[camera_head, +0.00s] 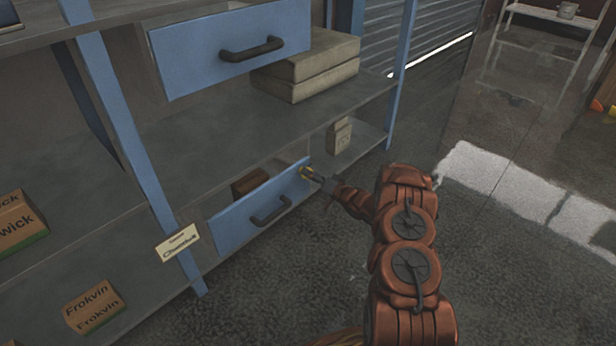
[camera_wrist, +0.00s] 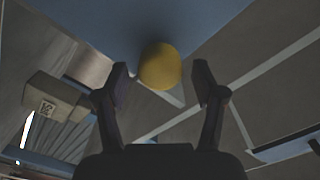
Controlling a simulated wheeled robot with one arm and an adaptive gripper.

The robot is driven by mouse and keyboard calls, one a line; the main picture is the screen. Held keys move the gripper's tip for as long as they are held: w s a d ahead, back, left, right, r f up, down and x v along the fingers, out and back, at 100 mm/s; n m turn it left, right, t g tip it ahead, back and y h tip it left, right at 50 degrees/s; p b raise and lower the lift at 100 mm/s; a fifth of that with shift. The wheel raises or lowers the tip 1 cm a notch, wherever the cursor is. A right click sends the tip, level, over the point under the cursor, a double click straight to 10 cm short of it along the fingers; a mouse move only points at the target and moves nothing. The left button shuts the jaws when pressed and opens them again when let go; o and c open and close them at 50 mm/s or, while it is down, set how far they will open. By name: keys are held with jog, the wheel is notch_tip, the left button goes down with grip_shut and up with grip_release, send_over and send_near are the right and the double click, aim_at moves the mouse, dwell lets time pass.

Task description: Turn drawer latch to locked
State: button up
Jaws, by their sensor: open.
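The yellow latch knob (camera_head: 304,170) is at the upper right corner of the blue lower drawer (camera_head: 235,222). In the wrist view, the round yellow knob (camera_wrist: 160,66) stands out against the blue drawer front (camera_wrist: 120,22). My gripper (camera_head: 314,175) reaches it from the right in the head view. In the wrist view, the open fingers of my gripper (camera_wrist: 162,82) stand on either side of the knob, with gaps showing; contact is not visible. The head view is too small to show which way the latch is turned.
The lower drawer has a dark handle (camera_head: 270,210). A blue upper drawer (camera_head: 195,65) overhangs the middle shelf. A pale package (camera_head: 340,135) stands right of the lower drawer. Frokvin boxes (camera_head: 93,307) sit lower left. The floor (camera_head: 500,260) at right is clear.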

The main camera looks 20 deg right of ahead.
jog(key=shift+x, duration=0.95)
jog(key=shift+r, duration=0.1)
jog(key=c, duration=1.1)
